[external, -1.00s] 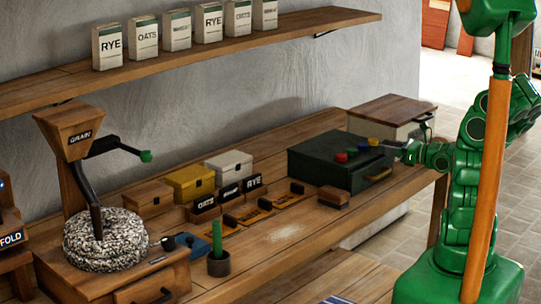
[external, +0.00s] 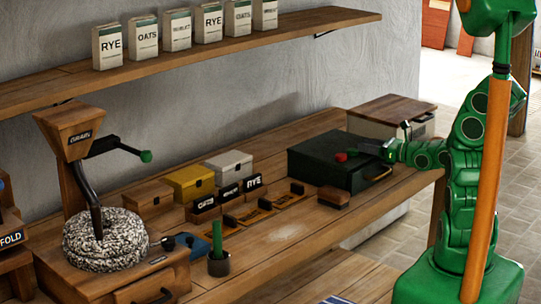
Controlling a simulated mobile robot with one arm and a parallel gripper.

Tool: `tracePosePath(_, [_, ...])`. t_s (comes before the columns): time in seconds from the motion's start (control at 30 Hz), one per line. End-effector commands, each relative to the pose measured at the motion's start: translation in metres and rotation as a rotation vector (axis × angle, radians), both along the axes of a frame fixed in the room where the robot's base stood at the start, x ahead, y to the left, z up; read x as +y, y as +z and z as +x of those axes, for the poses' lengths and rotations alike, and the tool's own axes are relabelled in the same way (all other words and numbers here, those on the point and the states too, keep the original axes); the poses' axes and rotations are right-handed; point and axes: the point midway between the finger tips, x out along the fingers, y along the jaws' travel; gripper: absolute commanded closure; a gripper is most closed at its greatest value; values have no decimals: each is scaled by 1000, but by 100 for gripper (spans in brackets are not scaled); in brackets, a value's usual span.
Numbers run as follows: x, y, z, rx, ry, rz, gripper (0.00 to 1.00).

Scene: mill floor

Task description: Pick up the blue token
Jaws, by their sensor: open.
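The dark green box (external: 318,174) stands on the workbench at the right, with tokens on its lid. A red token (external: 341,157) shows near the middle of the lid. My green arm reaches in from the right, and my gripper (external: 370,148) is low over the lid, just right of the red token. The gripper is open. The blue token is not visible now; the gripper covers the part of the lid where it lay. Whether it is between the fingers I cannot tell.
A brown block (external: 333,196) sits in front of the box. A wood-topped white bin (external: 390,113) stands behind it. Small label boxes and a yellow box (external: 190,183) are farther left, near the grain mill (external: 78,150). The bench front is mostly clear.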

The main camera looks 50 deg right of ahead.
Motion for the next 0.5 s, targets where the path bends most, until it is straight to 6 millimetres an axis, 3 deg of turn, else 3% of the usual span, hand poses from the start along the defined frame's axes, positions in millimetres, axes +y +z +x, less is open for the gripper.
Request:
tracePosePath(0.37, [1,0,5,0,-1,1,54])
tracePosePath(0.5, [1,0,4,0,-1,1,76])
